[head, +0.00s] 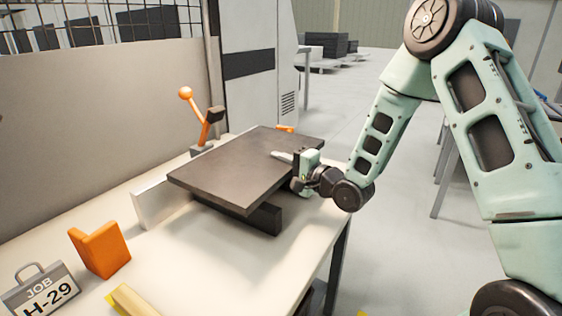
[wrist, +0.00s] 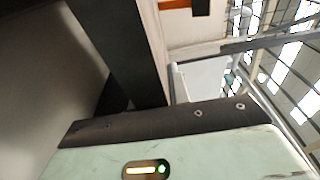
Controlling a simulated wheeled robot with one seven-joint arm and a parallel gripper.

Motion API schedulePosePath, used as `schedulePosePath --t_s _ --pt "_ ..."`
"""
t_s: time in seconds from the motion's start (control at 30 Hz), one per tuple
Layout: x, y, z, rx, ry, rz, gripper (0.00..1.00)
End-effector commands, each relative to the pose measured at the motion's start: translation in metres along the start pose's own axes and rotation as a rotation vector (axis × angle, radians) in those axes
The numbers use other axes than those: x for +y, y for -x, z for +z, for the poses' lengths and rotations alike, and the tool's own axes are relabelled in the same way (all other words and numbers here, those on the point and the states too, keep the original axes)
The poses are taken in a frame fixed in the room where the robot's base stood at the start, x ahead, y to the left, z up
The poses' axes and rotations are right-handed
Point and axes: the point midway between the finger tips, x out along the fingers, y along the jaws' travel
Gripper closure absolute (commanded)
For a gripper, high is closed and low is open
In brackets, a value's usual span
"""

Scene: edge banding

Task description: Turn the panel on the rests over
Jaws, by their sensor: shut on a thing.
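The panel (head: 235,172) is a dark brown rectangular board. In the head view it lies nearly flat, raised above the bench on the rests, and its broad top face shows. A dark rest (head: 264,221) shows under its near right side; the other support is mostly hidden. My gripper (head: 284,157) is at the panel's right edge, shut on it, with one pale finger over the top face. The lower finger is hidden by the panel. In the wrist view my gripper's body fills the bottom, and dark surfaces lie close above it; I cannot tell which is the panel.
The pale bench (head: 190,262) has clear room in front of the panel. An orange-knobbed lever (head: 190,100) stands behind it. An orange angled block (head: 100,250), a JOB H-29 sign (head: 42,292) and a yellowish block (head: 135,301) are at near left. A grey wall (head: 100,125) rises behind.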

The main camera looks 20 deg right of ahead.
Motion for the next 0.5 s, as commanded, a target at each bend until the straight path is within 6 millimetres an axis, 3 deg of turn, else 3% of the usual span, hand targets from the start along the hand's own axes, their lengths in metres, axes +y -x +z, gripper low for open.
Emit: schedulePosePath --t_s 0.5 --pt "0.039 -0.001 0.0 0.0 0.001 -0.01 1.0"
